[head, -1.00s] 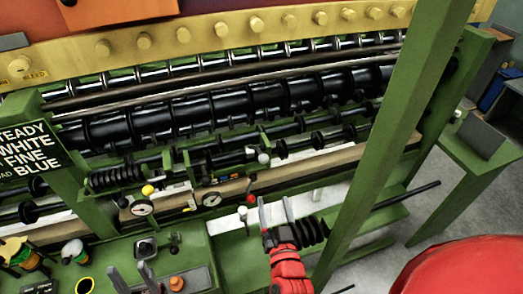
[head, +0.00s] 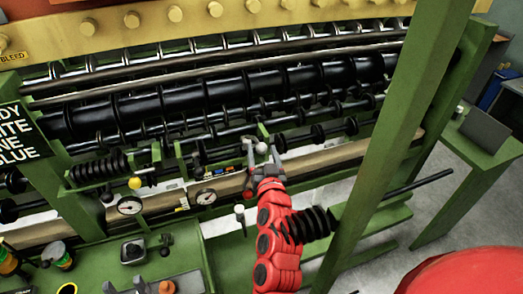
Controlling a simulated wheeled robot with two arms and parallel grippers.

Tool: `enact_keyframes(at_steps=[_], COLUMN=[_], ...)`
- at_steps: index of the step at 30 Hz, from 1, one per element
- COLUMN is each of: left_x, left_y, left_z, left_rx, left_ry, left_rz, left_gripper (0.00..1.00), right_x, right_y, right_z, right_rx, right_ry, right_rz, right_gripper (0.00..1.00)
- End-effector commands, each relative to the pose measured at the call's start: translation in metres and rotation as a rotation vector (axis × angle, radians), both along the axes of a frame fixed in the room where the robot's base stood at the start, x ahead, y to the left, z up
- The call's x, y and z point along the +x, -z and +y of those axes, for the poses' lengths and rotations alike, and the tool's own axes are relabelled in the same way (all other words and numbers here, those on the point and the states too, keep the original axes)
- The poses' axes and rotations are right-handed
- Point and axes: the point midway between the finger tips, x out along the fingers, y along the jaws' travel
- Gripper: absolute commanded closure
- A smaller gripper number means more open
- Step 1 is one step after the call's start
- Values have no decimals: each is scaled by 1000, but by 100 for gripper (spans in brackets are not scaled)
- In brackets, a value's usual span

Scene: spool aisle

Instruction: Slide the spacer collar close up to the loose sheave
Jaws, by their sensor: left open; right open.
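A thin dark shaft (head: 292,141) runs across the green machine and carries several black discs, such as one disc (head: 317,133) and another further right (head: 351,125). I cannot tell for certain which disc is the loose sheave or which piece is the spacer collar. My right gripper (head: 262,152), on the red arm, is open, with its grey fingertips overlapping the shaft left of these discs. Nothing shows clearly between its fingers, and I cannot tell whether it touches the shaft. My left gripper (head: 127,287) is open at the bottom edge, over the green console, mostly cut off.
A slanted green post (head: 400,130) stands right of my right arm. A black coil spring (head: 98,168), a yellow knob (head: 135,183) and two dial gauges (head: 130,206) are to the left. Large black rollers (head: 230,95) lie behind the shaft.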

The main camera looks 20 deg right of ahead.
Motion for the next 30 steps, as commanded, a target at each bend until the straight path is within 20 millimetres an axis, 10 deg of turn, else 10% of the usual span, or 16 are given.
enact_keyframes(at_steps=[15, 27, 30], left_x=[0, 0, 0], left_y=[-5, -5, -5], left_z=[0, 0, 0], left_rx=[0, 0, 0], left_ry=[0, 0, 0], left_rz=[0, 0, 0], left_gripper=[50, 50, 50], right_x=[17, 17, 17], right_y=[0, 0, 0], right_z=[-3, -3, -3], right_rx=[1, 1, 1], right_ry=[1, 1, 0], right_rz=[-1, -1, -1], right_gripper=[29, 99, 100])
